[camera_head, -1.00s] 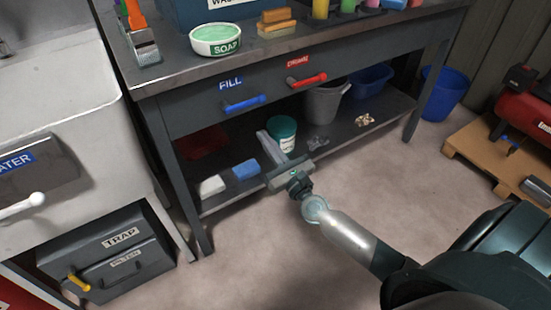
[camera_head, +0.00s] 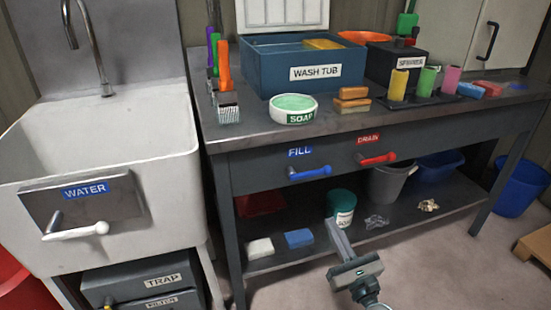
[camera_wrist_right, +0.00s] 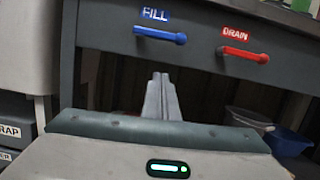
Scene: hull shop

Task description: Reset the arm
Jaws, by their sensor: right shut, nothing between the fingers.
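My right gripper (camera_head: 338,238) is in the lower middle of the head view, in front of the bench's lower shelf. Its fingers are together with nothing between them. In the right wrist view the closed fingers (camera_wrist_right: 162,98) point toward the bench front, below the blue FILL handle (camera_wrist_right: 160,34) and the red DRAIN handle (camera_wrist_right: 245,54). The gripper looks apart from both handles. My left gripper is not in view.
A sink (camera_head: 100,140) stands left. Open floor lies at lower right.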

